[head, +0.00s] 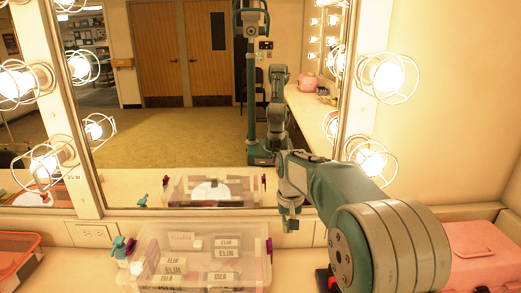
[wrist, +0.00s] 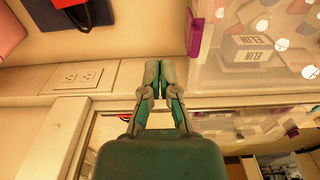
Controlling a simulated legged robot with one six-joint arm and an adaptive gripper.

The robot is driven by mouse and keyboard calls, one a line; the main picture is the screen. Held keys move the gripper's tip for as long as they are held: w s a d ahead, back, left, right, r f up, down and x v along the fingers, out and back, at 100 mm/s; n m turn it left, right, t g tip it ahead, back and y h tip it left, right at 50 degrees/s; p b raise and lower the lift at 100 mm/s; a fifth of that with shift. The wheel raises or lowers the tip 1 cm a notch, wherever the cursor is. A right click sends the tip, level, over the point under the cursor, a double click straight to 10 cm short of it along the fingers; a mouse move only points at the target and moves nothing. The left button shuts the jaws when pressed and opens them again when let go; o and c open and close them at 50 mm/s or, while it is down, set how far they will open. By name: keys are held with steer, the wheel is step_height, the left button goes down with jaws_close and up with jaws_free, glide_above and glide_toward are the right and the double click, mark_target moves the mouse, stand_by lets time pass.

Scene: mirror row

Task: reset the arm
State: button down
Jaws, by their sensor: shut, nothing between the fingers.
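My gripper (head: 289,222) hangs at the end of my arm in front of the mirror's lower edge, just right of the clear bin. In the wrist view my gripper (wrist: 160,68) shows its two fingers together at the tips, shut and empty. It touches nothing that I can make out. My arm reaches in from the lower right of the head view and hides part of the counter and mirror.
A clear bin (head: 265,262) with several labelled boxes stands on the counter. A teal spray bottle (head: 121,248) is at its left. An orange-rimmed tray (head: 15,262) is far left, a pink case (head: 475,252) far right. Lit bulbs (head: 388,77) flank the mirror (head: 215,135).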

steer(key=s+d+r+t, duration=0.1)
steer(key=s+d+r, duration=0.1)
steer(key=s+r, duration=0.45)
steer(key=s+d+r+t, duration=0.2)
steer(key=s+r, duration=0.1)
steer(key=s, duration=0.7)
steer(key=s+d+f+t, duration=0.2)
steer(key=s, duration=1.3)
steer(key=shift+f, duration=0.4)
